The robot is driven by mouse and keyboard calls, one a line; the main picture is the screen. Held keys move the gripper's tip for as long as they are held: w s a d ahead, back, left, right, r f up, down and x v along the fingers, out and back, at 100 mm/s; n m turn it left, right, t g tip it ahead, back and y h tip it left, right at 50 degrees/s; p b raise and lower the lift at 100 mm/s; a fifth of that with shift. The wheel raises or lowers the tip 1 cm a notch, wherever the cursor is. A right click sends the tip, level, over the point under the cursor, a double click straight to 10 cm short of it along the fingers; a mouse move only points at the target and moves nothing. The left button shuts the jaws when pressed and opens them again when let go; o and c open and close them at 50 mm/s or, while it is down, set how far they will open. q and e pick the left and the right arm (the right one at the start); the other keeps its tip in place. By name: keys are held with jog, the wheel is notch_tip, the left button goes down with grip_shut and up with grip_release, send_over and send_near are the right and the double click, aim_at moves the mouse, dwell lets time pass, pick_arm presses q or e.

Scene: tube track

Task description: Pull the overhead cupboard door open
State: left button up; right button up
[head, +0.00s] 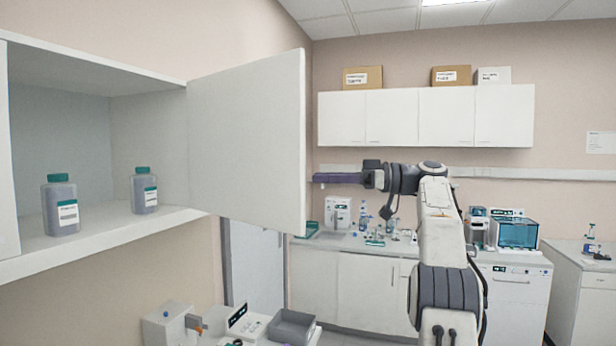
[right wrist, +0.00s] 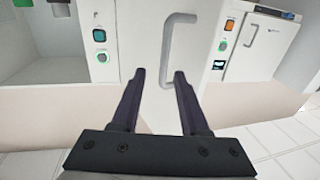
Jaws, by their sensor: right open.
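The overhead cupboard (head: 135,228) is at the left in the head view, with its inside exposed. Its white door (head: 248,140) stands swung wide open, hinged on the right side of the opening. My right gripper (head: 322,178) is just right of the door's free edge, fingers pointing left; contact cannot be told. In the right wrist view its two dark fingers (right wrist: 158,76) are apart with nothing between them. My left gripper is not in view.
Two teal-capped bottles, one nearer (head: 61,206) and one farther (head: 145,191), stand on the cupboard shelf. Lab devices and a grey tray (head: 291,328) sit below.

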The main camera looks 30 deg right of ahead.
jog(key=shift+p+v, duration=0.8)
jog(key=shift+v, duration=2)
jog(key=shift+s, duration=0.1)
